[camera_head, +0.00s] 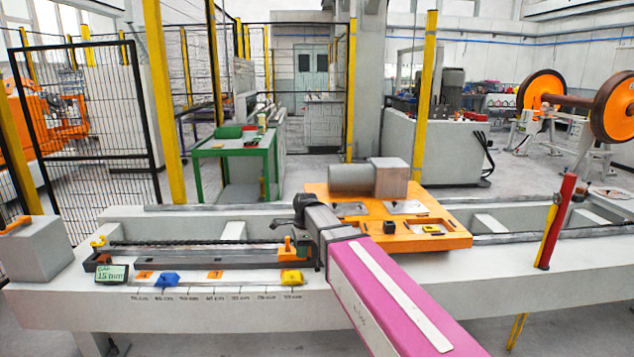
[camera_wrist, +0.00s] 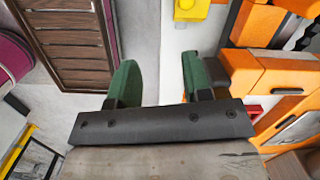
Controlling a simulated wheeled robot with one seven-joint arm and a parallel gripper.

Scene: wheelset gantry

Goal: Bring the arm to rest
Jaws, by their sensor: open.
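My gripper (camera_wrist: 160,82) shows in the wrist view with its two green fingers apart and nothing between them. Pale bench surface shows in the gap. In the head view my pink and grey arm reaches in from the bottom right over the long pale bench (camera_head: 375,288). Its dark end is above the bench, beside the orange plate (camera_head: 452,240).
A dark rail (camera_head: 190,261) with an orange clamp block lies left of my arm. A blue block (camera_head: 167,280), a yellow block (camera_head: 292,277) and a gap display (camera_head: 112,273) sit along the front. A red and yellow post (camera_head: 556,222) stands at right.

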